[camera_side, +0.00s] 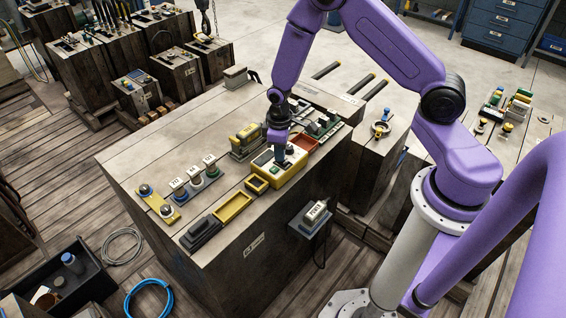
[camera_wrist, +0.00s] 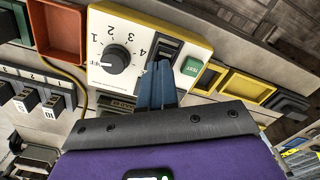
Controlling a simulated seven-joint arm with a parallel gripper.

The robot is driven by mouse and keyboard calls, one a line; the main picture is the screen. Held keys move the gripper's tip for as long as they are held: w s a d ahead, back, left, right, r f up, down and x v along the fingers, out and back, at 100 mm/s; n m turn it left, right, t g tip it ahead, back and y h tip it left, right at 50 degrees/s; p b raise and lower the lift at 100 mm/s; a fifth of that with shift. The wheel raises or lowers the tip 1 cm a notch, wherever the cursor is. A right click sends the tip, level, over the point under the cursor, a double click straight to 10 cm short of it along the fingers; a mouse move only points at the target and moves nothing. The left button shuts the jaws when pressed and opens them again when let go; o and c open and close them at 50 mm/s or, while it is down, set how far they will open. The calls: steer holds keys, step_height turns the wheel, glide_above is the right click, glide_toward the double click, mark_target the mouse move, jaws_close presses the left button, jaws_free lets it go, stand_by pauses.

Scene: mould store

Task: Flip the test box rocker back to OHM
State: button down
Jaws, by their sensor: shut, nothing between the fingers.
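The test box (camera_side: 293,169) is a yellow case with a cream top on the large wooden block, and it also shows in the wrist view (camera_wrist: 118,28). Its top carries a black dial (camera_wrist: 115,60) with numbers around it, a black rocker (camera_wrist: 170,45) in a dark frame, and a green TEST button (camera_wrist: 191,67). My gripper (camera_wrist: 160,68) has its blue fingers together and empty, with the tips at the rocker's near end. In the side view my gripper (camera_side: 280,158) points down over the box. I cannot tell contact or which way the rocker is tipped.
A red tray (camera_wrist: 58,32) and a yellow tray (camera_wrist: 247,87) flank the box. Black switch modules (camera_wrist: 40,97) stand nearby, and a yellow cable (camera_wrist: 72,85) runs beside the box. A grey POWER unit (camera_side: 313,216) hangs on the block's front side.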

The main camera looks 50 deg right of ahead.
step_height(320, 180, up, 7)
stand_by(1.1)
steer(key=shift+a, duration=0.1)
steer(key=s+a+r+n, duration=0.2)
steer(key=s+a+r, duration=0.1)
steer(key=s+r, duration=0.5)
steer(key=s+a+r+n, duration=0.35)
steer(key=s+r, duration=0.25)
steer(key=s, duration=0.5)
steer(key=s+d+r+n, duration=0.1)
steer(key=s+d+r, duration=0.1)
steer(key=s, duration=0.6)
steer(key=shift+s+d+r, duration=0.25)
steer(key=shift+s+r, duration=0.05)
steer(key=shift+r, duration=0.15)
